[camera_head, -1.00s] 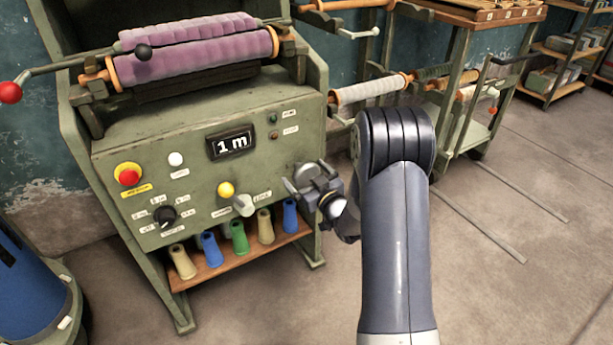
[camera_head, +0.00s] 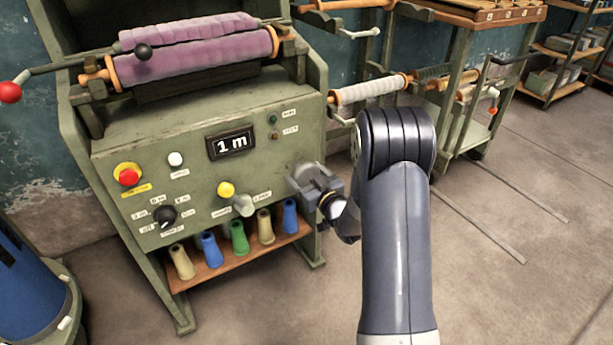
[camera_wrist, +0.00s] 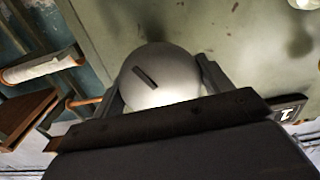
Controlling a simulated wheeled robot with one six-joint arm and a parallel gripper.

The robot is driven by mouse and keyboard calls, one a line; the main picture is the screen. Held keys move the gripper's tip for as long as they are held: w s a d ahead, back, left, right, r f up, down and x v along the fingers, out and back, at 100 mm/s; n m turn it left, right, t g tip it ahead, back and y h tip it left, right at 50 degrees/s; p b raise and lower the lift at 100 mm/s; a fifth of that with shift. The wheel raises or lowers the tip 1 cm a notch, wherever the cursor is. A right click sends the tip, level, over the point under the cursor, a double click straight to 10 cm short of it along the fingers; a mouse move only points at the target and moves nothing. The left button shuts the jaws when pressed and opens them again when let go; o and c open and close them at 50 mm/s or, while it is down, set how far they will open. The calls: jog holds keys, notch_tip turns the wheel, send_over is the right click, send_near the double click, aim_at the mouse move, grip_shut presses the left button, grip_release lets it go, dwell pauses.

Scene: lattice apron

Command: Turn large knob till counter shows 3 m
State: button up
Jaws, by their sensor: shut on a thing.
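The large knob (camera_wrist: 160,78) is a pale round disc with a dark slot mark, filling the middle of the wrist view. In the head view the knob (camera_head: 305,174) is at the right side of the green machine's front panel, partly hidden by my gripper (camera_head: 318,185). My gripper is shut on the knob, with one finger on each side of it in the wrist view (camera_wrist: 160,88). The slot mark tilts from upper left to lower right there. The counter (camera_head: 231,143) reads "1 m" in white on black. Part of the counter also shows in the wrist view (camera_wrist: 287,110).
Several thread cones stand on a shelf below.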

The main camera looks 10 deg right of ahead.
jog(key=m, duration=0.5)
jog(key=shift+m, duration=0.4)
jog(key=m, duration=0.5)
jog(key=shift+m+p, duration=0.3)
jog(key=m+p, duration=0.1)
jog(key=m, duration=0.5)
jog(key=m+p, duration=0.2)
jog(key=m, duration=0.3)
jog(key=shift+m, duration=0.4)
jog(key=o, duration=1)
jog(key=shift+s, duration=0.1)
